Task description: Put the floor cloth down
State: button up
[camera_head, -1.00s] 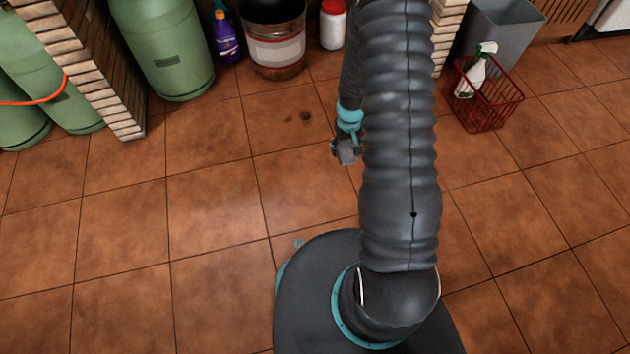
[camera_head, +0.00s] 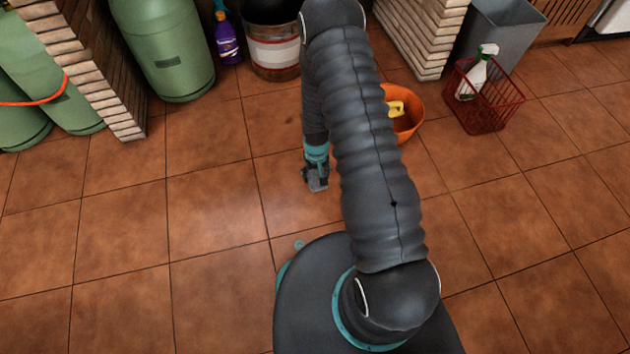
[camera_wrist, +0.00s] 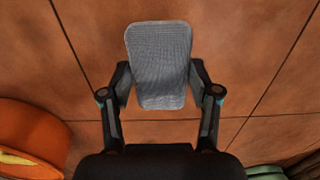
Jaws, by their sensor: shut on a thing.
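The floor cloth (camera_wrist: 158,60) is a grey, woven, rounded rectangle. In the wrist view it sits between the two fingers of my gripper (camera_wrist: 160,92), which is shut on its near part. Tiled floor shows beyond and around it; I cannot tell how far above the floor it is. In the head view my gripper (camera_head: 316,184) points down left of my arm, with a small grey patch of the cloth (camera_head: 318,185) at its tip.
An orange bowl (camera_head: 411,122) with a yellow thing in it stands right of my arm. A red basket (camera_head: 487,108) holds a spray bottle (camera_head: 477,72). Green gas cylinders (camera_head: 165,50), a purple bottle (camera_head: 228,42) and a bucket (camera_head: 272,55) line the back. Floor at left is clear.

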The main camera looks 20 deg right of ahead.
aim_at(316, 181)
jog(key=shift+a+f+b, duration=0.1)
jog(key=shift+f+b, duration=0.2)
jog(key=shift+f, duration=1.75)
jog(key=shift+f, duration=0.15)
jog(key=o, duration=1)
